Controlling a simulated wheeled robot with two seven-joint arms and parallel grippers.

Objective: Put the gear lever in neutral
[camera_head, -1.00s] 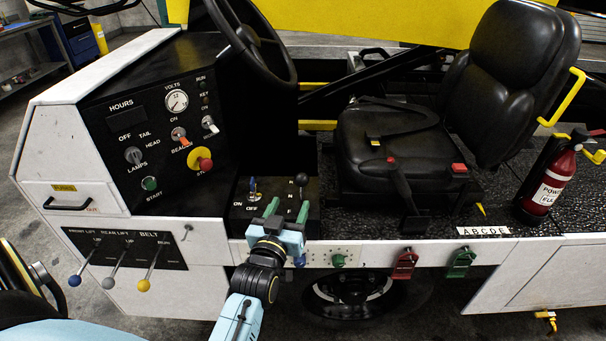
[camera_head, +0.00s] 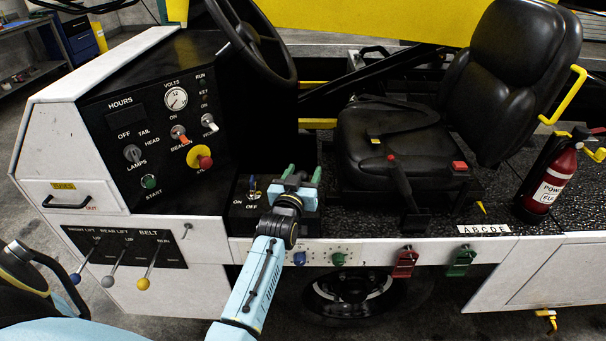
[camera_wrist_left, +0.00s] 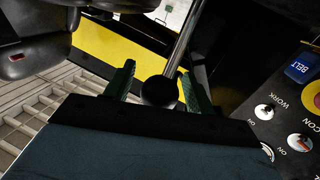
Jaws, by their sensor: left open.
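The gear lever is a thin metal rod with a round black knob (camera_wrist_left: 160,91), seen in the left wrist view. My left gripper (camera_wrist_left: 159,84) has its two green fingers open, one on each side of the knob, with a gap visible to both. In the head view my left gripper (camera_head: 302,174) is over the small black console (camera_head: 242,209) beside the seat. There it hides the lever and its position markings, so I cannot tell which gear the lever is in. My right gripper is not in view.
The dashboard (camera_head: 120,105) with switches and a red stop button (camera_head: 205,162) stands left of the gripper. The steering wheel (camera_head: 262,60) is above. An ON/OFF switch (camera_head: 252,186) sits close to the gripper.

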